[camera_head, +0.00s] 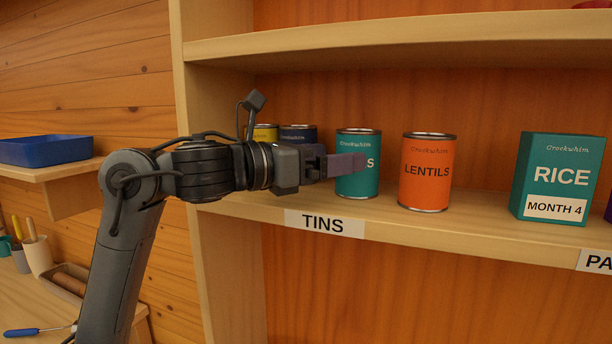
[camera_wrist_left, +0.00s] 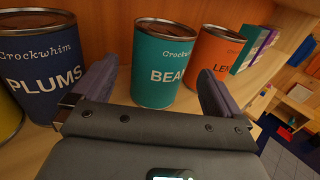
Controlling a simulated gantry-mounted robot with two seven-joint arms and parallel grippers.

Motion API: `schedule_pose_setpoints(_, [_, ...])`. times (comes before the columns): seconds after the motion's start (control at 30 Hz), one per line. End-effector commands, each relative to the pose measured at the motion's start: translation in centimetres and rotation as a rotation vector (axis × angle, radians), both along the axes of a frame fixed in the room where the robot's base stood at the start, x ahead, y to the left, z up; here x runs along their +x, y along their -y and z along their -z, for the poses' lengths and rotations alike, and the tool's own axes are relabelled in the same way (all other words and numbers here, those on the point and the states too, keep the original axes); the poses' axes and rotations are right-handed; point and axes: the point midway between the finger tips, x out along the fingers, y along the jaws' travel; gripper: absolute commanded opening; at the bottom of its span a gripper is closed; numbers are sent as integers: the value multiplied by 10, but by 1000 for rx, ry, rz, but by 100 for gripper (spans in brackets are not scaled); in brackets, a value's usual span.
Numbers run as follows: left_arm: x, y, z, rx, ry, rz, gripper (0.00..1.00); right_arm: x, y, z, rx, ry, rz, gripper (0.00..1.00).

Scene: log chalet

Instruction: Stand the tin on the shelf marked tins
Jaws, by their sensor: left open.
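A teal tin (camera_head: 352,184) stands upright on the shelf (camera_head: 480,228), above and a little right of the TINS label (camera_head: 324,223). In the left wrist view the teal tin (camera_wrist_left: 160,62) reads "BEA", the rest being cut off at its edge. My left gripper (camera_head: 352,164) is in front of it and covers part of its label. In the wrist view its two fingers are spread, one to either side of the tin, with gaps visible. To the right stands an orange LENTILS tin (camera_head: 426,172). To the left are a dark blue PLUMS tin (camera_wrist_left: 42,66) and a yellow tin (camera_head: 265,131).
A teal RICE box (camera_head: 556,178) stands further right, above a partly cut-off label beginning "PA" (camera_head: 597,262). An upper shelf (camera_head: 400,38) runs overhead. The shelf's upright side panel is behind my left arm. A blue tray (camera_head: 47,150) sits on a ledge at left.

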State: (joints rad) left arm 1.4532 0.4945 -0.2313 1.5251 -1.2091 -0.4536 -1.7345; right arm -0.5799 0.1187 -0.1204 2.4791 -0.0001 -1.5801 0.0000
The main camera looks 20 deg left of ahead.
Motion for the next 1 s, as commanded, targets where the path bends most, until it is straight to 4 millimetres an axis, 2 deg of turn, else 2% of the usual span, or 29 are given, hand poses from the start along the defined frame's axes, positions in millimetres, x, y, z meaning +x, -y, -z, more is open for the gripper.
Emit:
schedule_pose_setpoints(0.03, [-7, -6, 3, 2, 5, -3, 100, 0, 1, 9, -2, 0, -1, 43])
schedule_pose_setpoints(0.1, [-16, -12, 3, 1, 3, -3, 100, 0, 1, 13, -4, 0, -3, 43])
schedule_pose_setpoints(0.33, [-33, -23, 1, 1, 1, -1, 100, 0, 2, 20, -7, 0, -4, 43])
schedule_pose_setpoints(1.0, [-36, -24, -1, 0, 0, 0, 100, 1, -1, 20, 4, 3, 3, 43])
